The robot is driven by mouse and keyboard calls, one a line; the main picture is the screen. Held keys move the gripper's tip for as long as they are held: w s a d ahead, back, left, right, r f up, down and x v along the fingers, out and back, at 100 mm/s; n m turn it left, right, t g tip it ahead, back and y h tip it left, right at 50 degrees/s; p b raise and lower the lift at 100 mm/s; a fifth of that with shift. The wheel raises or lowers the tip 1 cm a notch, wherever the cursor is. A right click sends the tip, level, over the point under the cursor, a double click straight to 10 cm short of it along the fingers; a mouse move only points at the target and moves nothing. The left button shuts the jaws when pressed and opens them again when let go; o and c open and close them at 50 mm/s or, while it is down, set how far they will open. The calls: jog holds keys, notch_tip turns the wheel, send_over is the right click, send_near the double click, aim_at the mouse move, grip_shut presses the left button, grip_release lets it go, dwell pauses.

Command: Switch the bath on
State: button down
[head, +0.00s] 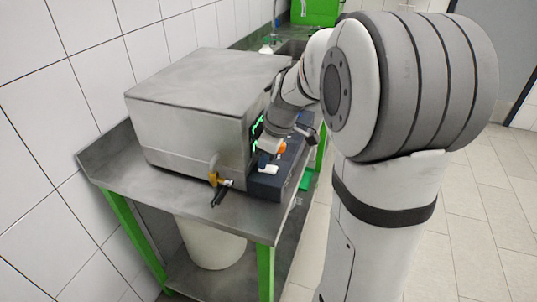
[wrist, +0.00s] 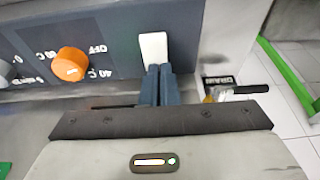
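The bath (head: 205,95) is a steel box on a steel table, with a dark control panel (head: 285,170) on its front. A white rocker switch (wrist: 154,48) sits on the panel beside an orange knob (wrist: 71,65). In the head view the switch (head: 268,169) and knob (head: 282,148) also show. My gripper (wrist: 155,72) is shut with nothing between its fingers. Its tips overlap the switch's near end in the wrist view; I cannot tell whether they touch it. In the head view the fingers are hard to make out near the panel.
A drain valve with a black handle (wrist: 245,90) sticks out beside the panel. The steel table (head: 105,158) has green legs, with a white bucket (head: 210,243) beneath. Tiled wall stands at left; open floor (head: 480,215) lies at right.

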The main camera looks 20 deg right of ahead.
jog(key=shift+d+b, duration=0.2)
jog(key=shift+b, duration=0.15)
jog(key=shift+d, duration=0.1)
jog(key=shift+s+d, duration=0.1)
jog(key=shift+s, duration=0.05)
jog(key=shift+s+d+b, duration=0.3)
jog(key=shift+s+d, duration=0.1)
jog(key=shift+d, duration=0.1)
jog(key=shift+r, duration=0.1)
jog(key=shift+r+p, duration=0.3)
jog(key=p+v, duration=0.1)
jog(key=v, duration=1.2)
jog(key=shift+s+p, duration=0.2)
jog(key=shift+p, duration=0.2)
